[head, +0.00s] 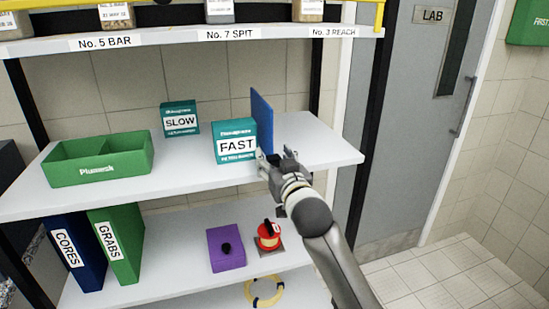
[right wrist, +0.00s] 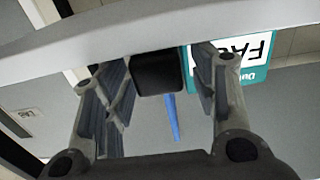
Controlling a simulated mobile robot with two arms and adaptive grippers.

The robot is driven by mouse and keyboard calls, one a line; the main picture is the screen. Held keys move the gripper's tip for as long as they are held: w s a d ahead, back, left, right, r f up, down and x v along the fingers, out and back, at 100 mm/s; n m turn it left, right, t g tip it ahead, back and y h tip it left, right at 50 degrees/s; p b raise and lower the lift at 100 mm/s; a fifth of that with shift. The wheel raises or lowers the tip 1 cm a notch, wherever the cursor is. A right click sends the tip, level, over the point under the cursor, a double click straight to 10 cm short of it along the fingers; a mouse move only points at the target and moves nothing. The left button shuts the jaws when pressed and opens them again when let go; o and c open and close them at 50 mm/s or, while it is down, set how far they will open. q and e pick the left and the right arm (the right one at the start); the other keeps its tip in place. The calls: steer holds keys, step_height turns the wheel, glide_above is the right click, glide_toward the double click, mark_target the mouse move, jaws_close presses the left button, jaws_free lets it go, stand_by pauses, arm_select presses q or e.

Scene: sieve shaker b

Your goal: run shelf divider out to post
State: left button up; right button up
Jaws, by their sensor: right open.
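The shelf divider is a thin upright blue panel (head: 261,118) on the middle shelf, just right of the teal FAST box. It shows as a narrow blue strip (right wrist: 172,118) in the right wrist view. My right gripper (head: 277,158) is at the shelf's front edge, in front of the divider's lower end. In the right wrist view its fingers (right wrist: 160,85) are apart, with a dark block (right wrist: 158,72) between them; I cannot tell whether they touch it. A dark upright post (head: 319,75) stands behind the shelf's right part. My left gripper is not in view.
The FAST box (head: 235,140) stands close left of the divider, with the SLOW box (head: 180,118) and a green bin (head: 98,158) farther left. The middle shelf (head: 325,148) is bare right of the divider. A purple block (head: 226,248) sits below.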

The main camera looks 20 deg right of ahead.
mark_target(339, 159)
jaws_close()
stand_by(0.3)
steer(key=shift+d, duration=0.1)
steer(key=d+p, duration=0.2)
steer(key=d, duration=1.6)
steer(key=shift+p, duration=0.4)
jaws_free()
steer(key=shift+a, duration=0.1)
steer(key=shift+s, duration=0.1)
